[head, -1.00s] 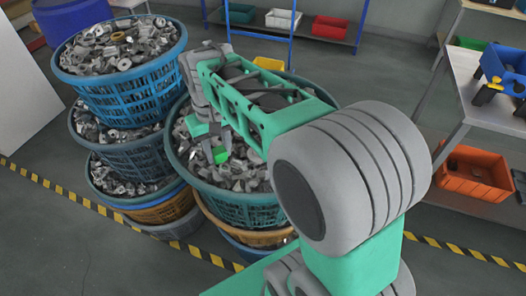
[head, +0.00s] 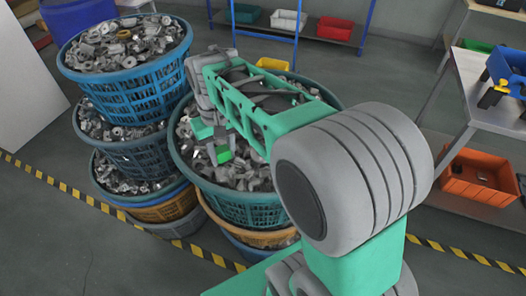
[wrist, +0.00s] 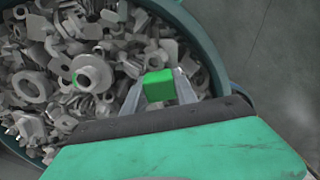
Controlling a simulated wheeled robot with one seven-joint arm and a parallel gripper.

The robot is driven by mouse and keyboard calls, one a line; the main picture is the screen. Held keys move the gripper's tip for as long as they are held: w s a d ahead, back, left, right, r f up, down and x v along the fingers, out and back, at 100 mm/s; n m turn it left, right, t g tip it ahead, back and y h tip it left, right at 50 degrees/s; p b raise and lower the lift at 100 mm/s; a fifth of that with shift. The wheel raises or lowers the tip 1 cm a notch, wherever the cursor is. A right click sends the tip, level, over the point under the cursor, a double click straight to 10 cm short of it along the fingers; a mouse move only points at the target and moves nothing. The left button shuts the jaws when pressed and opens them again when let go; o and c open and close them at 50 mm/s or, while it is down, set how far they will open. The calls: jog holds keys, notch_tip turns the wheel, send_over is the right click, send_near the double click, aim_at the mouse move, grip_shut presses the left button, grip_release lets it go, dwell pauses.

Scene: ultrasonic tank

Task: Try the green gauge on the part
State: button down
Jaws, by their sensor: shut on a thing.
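A small green block, seemingly the green gauge (wrist: 158,86), is held between the two grey fingertips of my gripper (wrist: 157,92). In the head view the gauge (head: 223,154) shows below my gripper, over the teal basket (head: 253,210) of grey metal parts. In the wrist view a pale flanged ring (wrist: 94,73) lies on the heap left of the gauge, apart from it, with a green mark at its left edge. I cannot tell which piece is the task's part. The gauge's lower side and any contact with the heap are hidden.
Stacked blue baskets (head: 130,95) of similar parts stand at the left, close to my arm. A metal table (head: 480,95) stands at the right, with an orange bin (head: 480,178) on its lower shelf. A black-and-yellow floor stripe (head: 90,201) runs in front.

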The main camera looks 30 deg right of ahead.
aim_at(222, 149)
jog(key=shift+r+p, duration=1.2)
jog(key=shift+r, duration=0.35)
jog(key=shift+r+p, duration=0.9)
jog(key=shift+r, duration=0.45)
jog(key=shift+r+p, duration=1.4)
jog(key=shift+r, duration=0.55)
